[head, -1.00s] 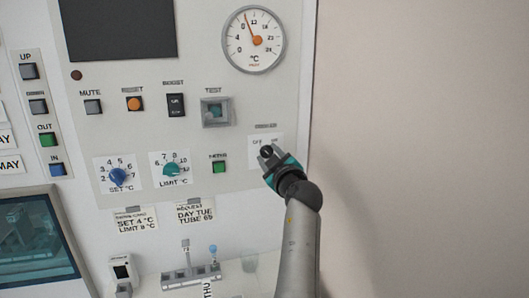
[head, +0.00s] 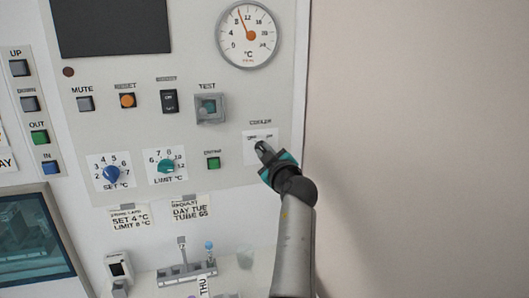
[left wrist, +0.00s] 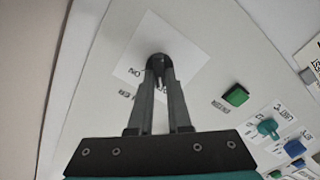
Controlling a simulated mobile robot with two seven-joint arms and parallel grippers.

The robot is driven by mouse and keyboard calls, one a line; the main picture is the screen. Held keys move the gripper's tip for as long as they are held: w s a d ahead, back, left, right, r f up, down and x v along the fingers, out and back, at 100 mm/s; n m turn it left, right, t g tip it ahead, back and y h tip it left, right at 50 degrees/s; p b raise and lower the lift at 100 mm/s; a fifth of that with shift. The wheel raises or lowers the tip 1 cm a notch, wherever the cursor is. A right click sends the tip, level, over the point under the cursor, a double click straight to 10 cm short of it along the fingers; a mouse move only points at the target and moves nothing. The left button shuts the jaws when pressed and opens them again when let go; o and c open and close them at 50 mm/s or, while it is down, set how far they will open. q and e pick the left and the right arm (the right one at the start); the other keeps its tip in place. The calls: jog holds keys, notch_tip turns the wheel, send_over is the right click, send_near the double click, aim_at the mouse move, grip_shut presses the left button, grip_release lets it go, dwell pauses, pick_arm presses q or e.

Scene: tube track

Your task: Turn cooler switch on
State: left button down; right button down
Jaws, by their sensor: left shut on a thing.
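The cooler switch is a dark rotary knob (left wrist: 158,66) on a white plate (head: 261,136) under the COOLER label, low on the right side of the panel. In the left wrist view the plate (left wrist: 190,38) shows upside down, with ON lettering left of the knob. My left gripper (head: 261,148) reaches the plate from below and hides most of the knob in the head view. In the left wrist view the fingers (left wrist: 159,78) are close together, with the knob between their tips. The knob's pointing direction is hard to read. My right gripper is not in view.
A green button (head: 213,163) sits left of the plate, then the LIMIT dial (head: 166,166) and SET dial (head: 111,174). A TEST switch (head: 209,108) and gauge (head: 247,35) are above. A tube rack (head: 180,273) stands below. The wall to the right is bare.

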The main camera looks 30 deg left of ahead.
pick_arm(q)
jog(key=shift+m, duration=0.4)
jog(key=m+b, duration=0.1)
jog(key=m, duration=0.1)
jog(key=shift+m, duration=0.4)
jog(key=shift+r+m+b, duration=0.1)
jog(key=shift+m+b, duration=0.25)
jog(key=shift+m, duration=0.45)
jog(key=shift+w+d+m+p, duration=0.15)
jog(key=shift+m+p, duration=0.45)
jog(key=shift+m, duration=2.1)
jog(key=shift+w+d+m+p, duration=0.1)
jog(key=shift+m+p, duration=0.5)
jog(key=shift+m, duration=2.1)
